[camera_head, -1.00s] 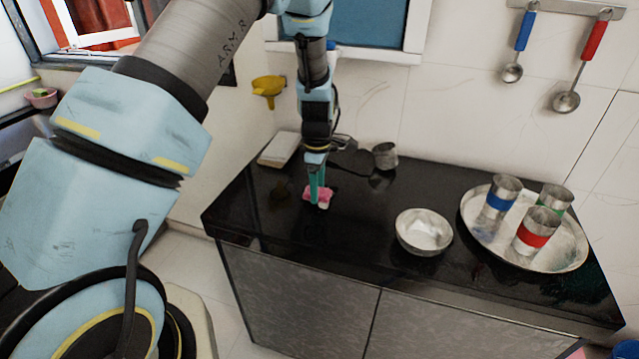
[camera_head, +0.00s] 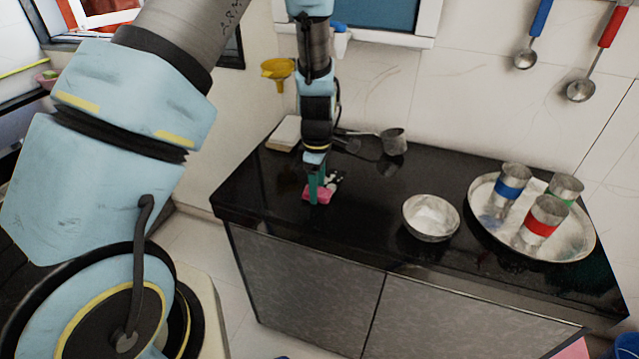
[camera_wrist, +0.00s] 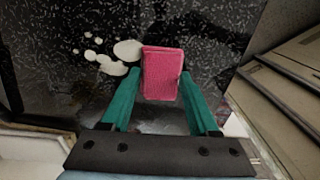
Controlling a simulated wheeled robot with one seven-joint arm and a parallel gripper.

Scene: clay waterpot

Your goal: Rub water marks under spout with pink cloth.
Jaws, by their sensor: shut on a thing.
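The pink cloth (camera_head: 317,194), a folded pad, is at the black counter's surface near its front left. My gripper (camera_head: 313,188) is upright over the counter and shut on the cloth. In the wrist view the cloth (camera_wrist: 162,72) sits between the two green fingers of my gripper (camera_wrist: 161,76). White water marks (camera_head: 332,179) lie on the counter just behind and right of the cloth. In the wrist view the marks (camera_wrist: 104,63) spread left of the cloth, and one blob reaches its edge. No pot or spout shows.
A white bowl (camera_head: 430,224) and a steel tray (camera_head: 482,214) with banded cups stand to the right on the counter (camera_head: 360,220). A metal dipper (camera_head: 393,142) and a pale block (camera_head: 286,132) lie at the back. The counter's front edge is close to the cloth.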

